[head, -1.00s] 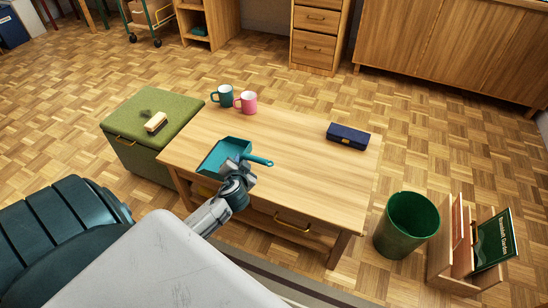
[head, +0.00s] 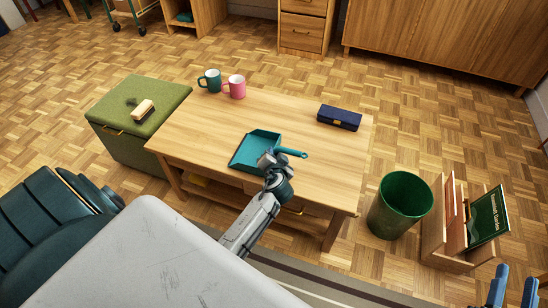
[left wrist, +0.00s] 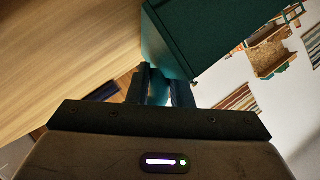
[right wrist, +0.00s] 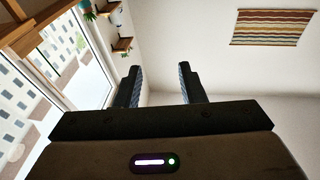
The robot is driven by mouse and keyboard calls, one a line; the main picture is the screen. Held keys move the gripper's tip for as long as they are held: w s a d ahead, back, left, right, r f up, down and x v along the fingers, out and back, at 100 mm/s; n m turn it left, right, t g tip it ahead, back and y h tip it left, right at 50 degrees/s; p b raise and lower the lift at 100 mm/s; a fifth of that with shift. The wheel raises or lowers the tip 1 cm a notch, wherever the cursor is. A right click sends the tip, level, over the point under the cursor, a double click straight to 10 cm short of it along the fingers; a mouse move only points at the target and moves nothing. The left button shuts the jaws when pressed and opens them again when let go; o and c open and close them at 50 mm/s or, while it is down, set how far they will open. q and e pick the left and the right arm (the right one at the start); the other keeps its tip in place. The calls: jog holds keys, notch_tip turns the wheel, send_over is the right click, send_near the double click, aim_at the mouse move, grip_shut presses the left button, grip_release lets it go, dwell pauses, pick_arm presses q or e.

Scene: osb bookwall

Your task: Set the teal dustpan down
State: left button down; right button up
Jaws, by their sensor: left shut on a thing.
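The teal dustpan (head: 257,148) is over the front part of the wooden table (head: 210,125), its handle pointing right. My left gripper (head: 270,162) is shut on the dustpan at its near side. In the left wrist view the dustpan (left wrist: 215,35) fills the top, with part of it between the fingers (left wrist: 162,88). I cannot tell whether its underside touches the tabletop. My right gripper (head: 513,286) is at the bottom right corner of the head view, away from the table. In the right wrist view its fingers (right wrist: 160,88) are apart and empty.
A teal mug (head: 210,81) and a pink mug (head: 236,87) stand at the table's back left. A navy case (head: 339,118) lies at the back right. A green stool with a brush (head: 143,111) is left; a green bin (head: 400,205) and book rack (head: 450,235) are right.

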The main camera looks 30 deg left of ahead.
pick_arm(q)
jog(key=shift+f, duration=0.25)
pick_arm(e)
jog(key=shift+r+t, duration=0.3)
jog(key=shift+r, duration=0.25)
pick_arm(q)
jog(key=c, duration=1.3)
grip_release()
pick_arm(e)
jog(key=shift+r, duration=0.1)
pick_arm(q)
jog(key=s+d+r+t+h, duration=0.2)
jog(key=s+d+r+h, duration=0.3)
jog(key=s+r, duration=0.4)
jog(key=s+d+r+t+h+p, duration=0.1)
jog(key=s+d+r+t+h, duration=0.2)
jog(key=s+d+r, duration=0.4)
jog(key=s+r+h, duration=0.1)
jog(key=s+r, duration=0.2)
jog(key=s, duration=0.1)
jog(key=shift+s+d+r+n+h, duration=0.15)
jog(key=shift+s+d+n+h, duration=0.2)
jog(key=shift+n+h, duration=0.05)
pick_arm(e)
notch_tip(320, 180, down, 8)
jog(key=s+g, duration=0.1)
jog(key=g, duration=0.3)
jog(key=shift+s+a+g, duration=0.25)
jog(key=shift+s+g, duration=0.1)
jog(key=shift+g, duration=0.05)
